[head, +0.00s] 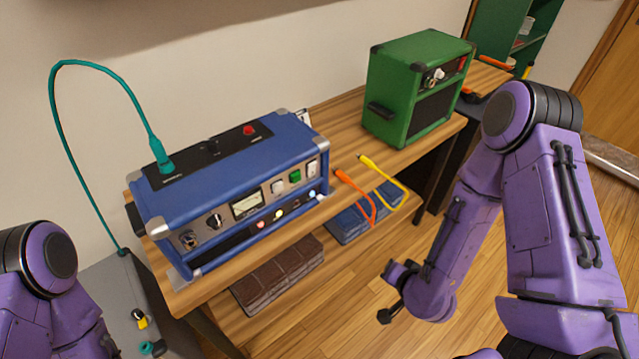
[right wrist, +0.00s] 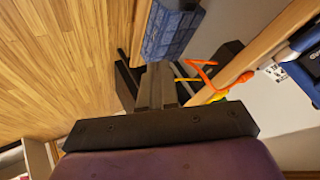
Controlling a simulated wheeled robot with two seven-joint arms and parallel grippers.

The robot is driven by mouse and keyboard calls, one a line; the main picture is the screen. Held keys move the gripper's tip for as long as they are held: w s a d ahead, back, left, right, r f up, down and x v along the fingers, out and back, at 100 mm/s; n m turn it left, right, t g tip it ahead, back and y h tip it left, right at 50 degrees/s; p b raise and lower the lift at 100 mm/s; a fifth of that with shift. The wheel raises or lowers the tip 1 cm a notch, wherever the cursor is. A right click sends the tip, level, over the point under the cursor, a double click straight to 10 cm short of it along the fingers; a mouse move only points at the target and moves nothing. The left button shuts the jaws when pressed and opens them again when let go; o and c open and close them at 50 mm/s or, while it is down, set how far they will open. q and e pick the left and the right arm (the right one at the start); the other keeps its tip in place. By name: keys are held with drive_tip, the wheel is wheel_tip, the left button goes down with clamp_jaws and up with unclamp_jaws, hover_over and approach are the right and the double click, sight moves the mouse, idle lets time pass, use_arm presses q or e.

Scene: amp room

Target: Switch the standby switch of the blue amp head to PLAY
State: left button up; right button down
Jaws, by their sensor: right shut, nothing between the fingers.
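The blue amp head (head: 235,200) stands on a wooden bench, its front panel facing right and toward me. The panel carries knobs, a meter (head: 247,204) and a row of small switches: a white one (head: 278,187), a green one (head: 295,177) and another white one (head: 311,170). Their labels and positions are too small to read, so I cannot tell which is standby. My right gripper (head: 392,292) is shut and empty, low over the floor, well right of the amp and apart from it. It also shows in the right wrist view (right wrist: 158,80). My left gripper is out of view.
A green amp (head: 420,85) stands farther back on the bench. Orange (head: 355,182) and yellow (head: 385,165) cables hang over the bench's front edge. A teal cable (head: 90,65) plugs into the amp's top.

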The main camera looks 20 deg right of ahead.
use_arm(q)
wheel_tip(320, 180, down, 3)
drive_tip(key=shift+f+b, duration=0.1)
drive_tip(key=shift+b, duration=0.85)
use_arm(e)
drive_tip(key=w+a+r+m+t+y, duration=0.1)
drive_tip(key=w+a+r+t+y, duration=0.1)
drive_tip(key=r, duration=0.3)
drive_tip(key=w+a+r+m+t+y, duration=0.1)
drive_tip(key=w+a+r+t+y, duration=0.1)
drive_tip(key=r, duration=0.4)
drive_tip(key=w+a+r+m+t+y, duration=0.2)
drive_tip(key=w+a+r+t+y, duration=0.1)
drive_tip(key=r+t+y, duration=0.1)
drive_tip(key=shift+r+t, duration=0.9)
drive_tip(key=shift+t, duration=0.2)
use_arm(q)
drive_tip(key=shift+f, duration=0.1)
use_arm(e)
approach(313, 166)
drive_tip(key=x, duration=0.6)
drive_tip(key=shift+w+a, duration=0.15)
drive_tip(key=shift+w, duration=0.3)
